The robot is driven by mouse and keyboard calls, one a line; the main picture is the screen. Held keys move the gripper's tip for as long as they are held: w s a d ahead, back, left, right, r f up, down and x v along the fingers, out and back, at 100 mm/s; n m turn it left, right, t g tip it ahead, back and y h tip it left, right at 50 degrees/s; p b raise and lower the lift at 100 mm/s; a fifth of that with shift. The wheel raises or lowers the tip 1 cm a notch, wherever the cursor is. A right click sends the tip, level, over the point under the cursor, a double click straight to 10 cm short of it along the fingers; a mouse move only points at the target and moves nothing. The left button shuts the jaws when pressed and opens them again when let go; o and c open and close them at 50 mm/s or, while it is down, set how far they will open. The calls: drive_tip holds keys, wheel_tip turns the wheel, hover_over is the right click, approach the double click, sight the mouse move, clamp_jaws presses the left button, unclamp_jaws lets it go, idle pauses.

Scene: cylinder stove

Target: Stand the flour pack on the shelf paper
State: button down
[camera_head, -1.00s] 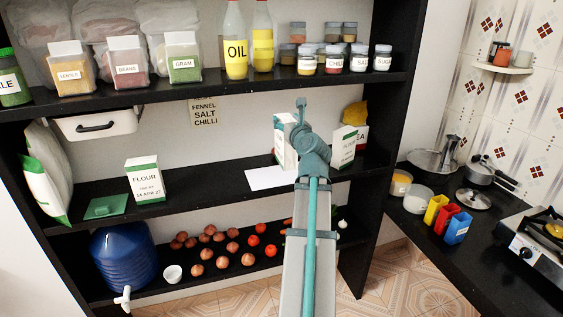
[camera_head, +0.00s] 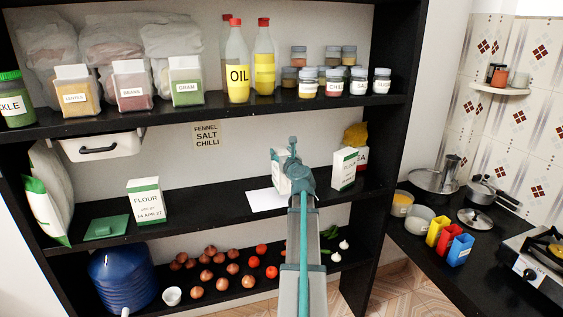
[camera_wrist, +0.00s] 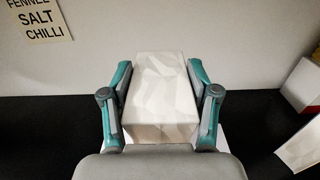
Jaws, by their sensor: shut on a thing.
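My gripper (camera_head: 282,158) is shut on a white pack (camera_head: 279,181) over the middle shelf. In the wrist view both teal fingers of the gripper (camera_wrist: 160,72) press its sides, and the pack (camera_wrist: 160,95) shows a plain pale face with no readable label. The white shelf paper (camera_head: 264,202) lies flat on the middle shelf, just below and left of the held pack. A corner of the paper (camera_wrist: 221,140) shows beside the pack in the wrist view.
Another white-and-green box (camera_head: 343,168) stands close on the right. The upper shelf (camera_head: 205,113) with jars and oil bottles is overhead. Onions and tomatoes lie below.

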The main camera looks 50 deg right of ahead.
drive_tip(key=shift+w+d+f, duration=0.1)
drive_tip(key=shift+d+f, duration=0.05)
drive_tip(key=shift+f, duration=1.55)
drive_tip(key=shift+f+b, duration=0.15)
drive_tip(key=shift+b, duration=0.2)
drive_tip(key=shift+c, duration=1.1)
unclamp_jaws()
drive_tip(key=b+v, duration=0.1)
drive_tip(key=v, duration=1.1)
drive_tip(key=shift+b, duration=0.35)
